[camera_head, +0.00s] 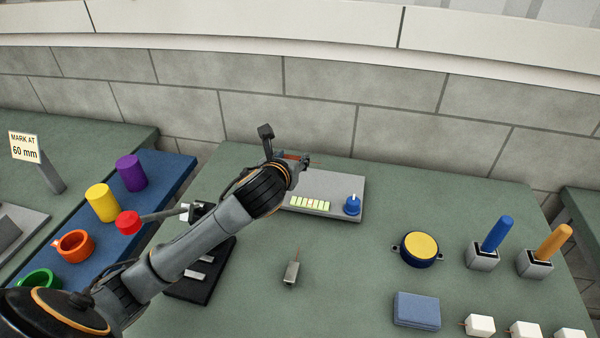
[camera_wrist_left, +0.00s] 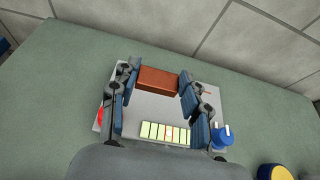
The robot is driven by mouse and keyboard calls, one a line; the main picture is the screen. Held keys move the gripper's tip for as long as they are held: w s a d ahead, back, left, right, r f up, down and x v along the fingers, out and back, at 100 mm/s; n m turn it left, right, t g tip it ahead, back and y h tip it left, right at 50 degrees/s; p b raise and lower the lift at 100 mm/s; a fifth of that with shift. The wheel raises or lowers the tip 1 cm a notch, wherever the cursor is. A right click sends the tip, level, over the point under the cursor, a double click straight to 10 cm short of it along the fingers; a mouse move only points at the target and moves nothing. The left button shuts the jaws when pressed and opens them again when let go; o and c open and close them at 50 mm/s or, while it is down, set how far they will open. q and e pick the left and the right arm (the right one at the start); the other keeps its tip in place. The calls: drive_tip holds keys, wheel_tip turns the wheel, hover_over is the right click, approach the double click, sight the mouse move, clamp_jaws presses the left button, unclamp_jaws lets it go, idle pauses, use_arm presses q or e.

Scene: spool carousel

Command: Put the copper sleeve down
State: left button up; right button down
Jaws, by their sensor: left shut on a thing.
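The copper sleeve (camera_wrist_left: 158,80) is a reddish-brown block between the fingers of my left gripper (camera_wrist_left: 158,98) in the left wrist view. My left gripper is shut on it. In the head view, my left gripper (camera_head: 297,161) is over the back left part of a grey panel (camera_head: 335,185), and only a little of the copper sleeve (camera_head: 291,156) shows there. I cannot tell whether the sleeve touches the panel. My right gripper is not in view.
The panel has a row of pale green cells (camera_head: 310,204) and a blue knob (camera_head: 352,205). A small metal piece (camera_head: 291,272) stands in front. A yellow-topped round thing (camera_head: 420,248) and a blue box (camera_head: 417,309) are at right. Bare green table lies between.

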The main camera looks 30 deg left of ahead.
use_arm(q)
drive_tip(key=w+f, duration=0.2)
drive_tip(key=w+a+f, duration=0.1)
drive_tip(key=w+f, duration=0.1)
drive_tip(key=w+a+f, duration=0.1)
drive_tip(key=w+f, duration=0.1)
drive_tip(key=shift+w+f, duration=0.35)
drive_tip(key=shift+f, duration=1.55)
drive_tip(key=shift+f, duration=0.1)
drive_tip(key=shift+s+d+f, duration=0.1)
drive_tip(key=shift+s+f, duration=0.15)
drive_tip(key=shift+f, duration=0.45)
drive_tip(key=o, duration=0.9)
drive_tip(key=shift+d+f, duration=0.1)
drive_tip(key=shift+f, duration=0.1)
drive_tip(key=shift+o, duration=0.2)
drive_tip(key=shift+r, duration=0.5)
drive_tip(key=r+v, duration=0.1)
drive_tip(key=v, duration=1.1)
drive_tip(key=shift+w, duration=0.15)
